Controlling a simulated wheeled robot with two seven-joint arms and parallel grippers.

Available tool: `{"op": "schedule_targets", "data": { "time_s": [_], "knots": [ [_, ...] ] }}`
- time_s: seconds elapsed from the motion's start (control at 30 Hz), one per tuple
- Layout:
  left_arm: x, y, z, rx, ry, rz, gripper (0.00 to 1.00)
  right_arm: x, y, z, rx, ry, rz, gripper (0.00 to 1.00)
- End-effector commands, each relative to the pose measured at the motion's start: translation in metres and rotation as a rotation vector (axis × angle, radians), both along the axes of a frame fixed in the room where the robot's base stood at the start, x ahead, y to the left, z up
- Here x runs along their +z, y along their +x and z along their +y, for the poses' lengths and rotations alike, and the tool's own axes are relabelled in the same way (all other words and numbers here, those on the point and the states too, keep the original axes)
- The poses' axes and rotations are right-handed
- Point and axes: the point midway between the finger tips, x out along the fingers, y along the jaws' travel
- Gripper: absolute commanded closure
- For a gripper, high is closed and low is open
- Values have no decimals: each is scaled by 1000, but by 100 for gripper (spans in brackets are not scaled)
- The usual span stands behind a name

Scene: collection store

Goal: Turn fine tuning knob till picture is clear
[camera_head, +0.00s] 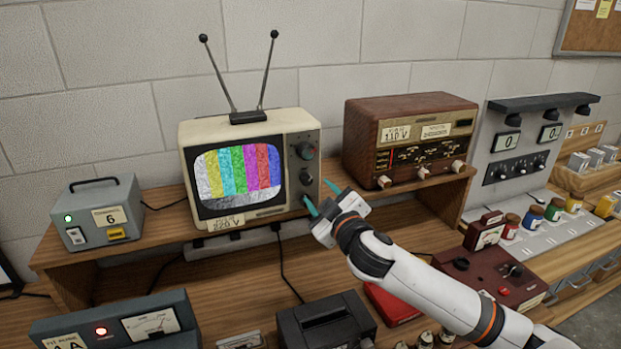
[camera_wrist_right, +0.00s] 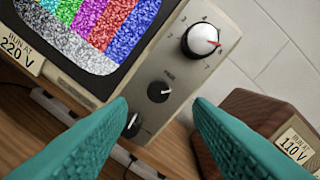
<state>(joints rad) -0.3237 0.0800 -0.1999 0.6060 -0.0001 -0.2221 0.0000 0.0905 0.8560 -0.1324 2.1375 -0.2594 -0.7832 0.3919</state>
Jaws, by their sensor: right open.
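The cream television (camera_head: 295,127) stands on the wooden shelf, and its screen (camera_head: 240,172) shows colour bars covered in grainy speckle. A large channel knob (camera_head: 305,151) with a red pointer, also in the right wrist view (camera_wrist_right: 201,41), sits at the top of its panel. Below it is a small dark knob (camera_head: 306,178), with a small label that seems to read "FINE" in the wrist view (camera_wrist_right: 158,91). A lower dark knob (camera_wrist_right: 132,124) is partly hidden by a finger. My right gripper (camera_head: 321,197) is open and empty, its teal fingers in front of the lower panel, apparently not touching the small knob.
A brown wooden radio (camera_head: 410,118) stands close right of the television. A grey box (camera_head: 104,215) marked 6 is at left. Dark red equipment (camera_head: 490,275) and a black device (camera_head: 326,318) lie on the lower bench. Two antenna rods (camera_head: 268,70) rise above the set.

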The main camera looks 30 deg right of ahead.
Motion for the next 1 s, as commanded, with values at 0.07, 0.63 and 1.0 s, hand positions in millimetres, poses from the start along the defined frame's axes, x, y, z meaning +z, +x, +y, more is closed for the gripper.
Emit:
{"op": "schedule_targets", "data": {
  "time_s": [0.07, 0.63, 1.0],
  "knots": [
    [9, 3, 0, 0, 0, -5, 73, 5, 17, -4, -3, 2, -1, 53],
    [20, 27, -2, -1, -4, -42, 73, -1, 55, -10, 1, 1, 0, 53],
    [20, 24, -1, -1, -3, -36, 73, -1, 55, -10, 0, 0, 1, 98]
  ]
}}
